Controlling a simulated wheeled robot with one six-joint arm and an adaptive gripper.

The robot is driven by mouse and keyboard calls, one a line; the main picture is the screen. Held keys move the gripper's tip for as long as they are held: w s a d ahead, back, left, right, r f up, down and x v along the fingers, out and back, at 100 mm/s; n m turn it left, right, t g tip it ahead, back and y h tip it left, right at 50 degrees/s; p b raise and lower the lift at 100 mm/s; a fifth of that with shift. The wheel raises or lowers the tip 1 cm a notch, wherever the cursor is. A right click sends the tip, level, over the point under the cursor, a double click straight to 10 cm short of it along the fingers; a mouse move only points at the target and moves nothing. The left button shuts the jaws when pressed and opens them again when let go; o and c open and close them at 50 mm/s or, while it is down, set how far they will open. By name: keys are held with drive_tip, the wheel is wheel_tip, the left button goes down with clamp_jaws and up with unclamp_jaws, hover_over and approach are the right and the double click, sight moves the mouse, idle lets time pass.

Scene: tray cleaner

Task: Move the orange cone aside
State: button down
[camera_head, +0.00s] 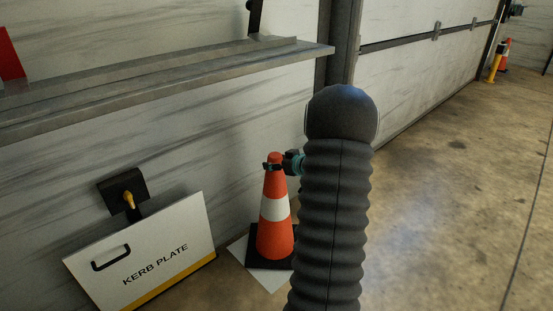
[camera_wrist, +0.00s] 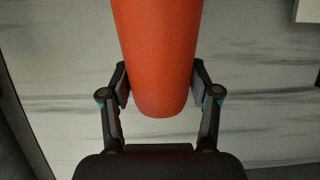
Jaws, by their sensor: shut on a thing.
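The orange cone (camera_head: 274,232) has a white band and a black square base. It stands upright by the wall, over a pale sheet on the floor. My gripper (camera_head: 272,166) is at the cone's top, with a dark finger across it. In the wrist view the orange cone (camera_wrist: 155,55) fills the space between the two fingers of my gripper (camera_wrist: 158,88), which press on its sides near the tip. My dark ribbed arm hides part of the gripper and the cone's right side in the head view.
A white board marked KERB PLATE (camera_head: 150,262) leans at the wall left of the cone. A metal shelf (camera_head: 180,83) juts out above. Open concrete floor (camera_head: 440,180) lies to the right. Another cone (camera_head: 503,56) and a yellow post (camera_head: 494,67) stand far back right.

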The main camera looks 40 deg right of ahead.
drive_tip(key=shift+f, duration=0.35)
drive_tip(key=shift+c, duration=1.2)
unclamp_jaws()
drive_tip(key=shift+f, duration=0.2)
drive_tip(key=shift+r, duration=0.1)
